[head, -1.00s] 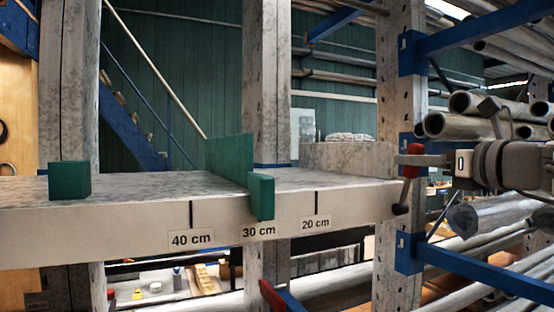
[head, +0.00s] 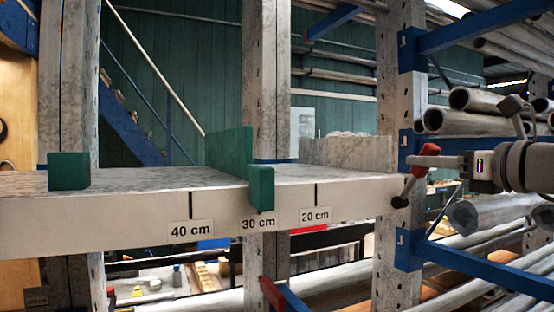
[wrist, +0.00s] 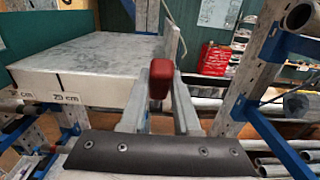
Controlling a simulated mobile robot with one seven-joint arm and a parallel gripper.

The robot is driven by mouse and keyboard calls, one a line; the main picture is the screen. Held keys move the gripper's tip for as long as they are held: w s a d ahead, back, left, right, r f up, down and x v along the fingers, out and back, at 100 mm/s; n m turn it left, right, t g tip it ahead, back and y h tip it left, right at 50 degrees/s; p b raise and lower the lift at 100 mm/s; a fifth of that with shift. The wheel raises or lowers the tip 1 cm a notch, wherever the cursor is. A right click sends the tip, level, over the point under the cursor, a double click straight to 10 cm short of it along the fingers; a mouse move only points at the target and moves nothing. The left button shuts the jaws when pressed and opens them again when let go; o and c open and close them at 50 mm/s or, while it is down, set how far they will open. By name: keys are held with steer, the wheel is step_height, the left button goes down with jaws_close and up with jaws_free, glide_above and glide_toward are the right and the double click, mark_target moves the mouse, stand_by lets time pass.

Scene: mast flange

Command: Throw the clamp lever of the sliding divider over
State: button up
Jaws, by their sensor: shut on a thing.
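The clamp lever (head: 421,168) has a red grip and a dark round lower end, at the right end of the shelf's front edge. It leans up and to the right. My gripper (head: 430,160) reaches in from the right and is shut on the red grip. In the wrist view the red grip (wrist: 161,78) shows between the two grey fingers. The green sliding divider (head: 230,152) stands upright across the shelf, its front block (head: 261,187) near the 30 cm label. Part of the grip is hidden by my fingers.
The pale shelf (head: 130,215) carries 40, 30 and 20 cm labels. A green block (head: 68,171) sits at its left. A perforated upright (head: 398,90) and blue rack arms (head: 485,270) holding pipes stand close around my gripper. The shelf top between the green pieces is clear.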

steer(key=shift+s+f, duration=0.1)
steer(key=shift+f, duration=0.05)
steer(key=shift+s+d+f+b, duration=0.3)
steer(key=shift+s+f+b, duration=0.25)
steer(key=shift+s+f, duration=0.15)
steer(key=shift+f, duration=0.1)
steer(key=shift+s+d+f+b, duration=0.15)
steer(key=shift+s+f+b, duration=0.45)
steer(key=shift+f, duration=0.05)
steer(key=o, duration=0.9)
steer(key=shift+r, duration=0.1)
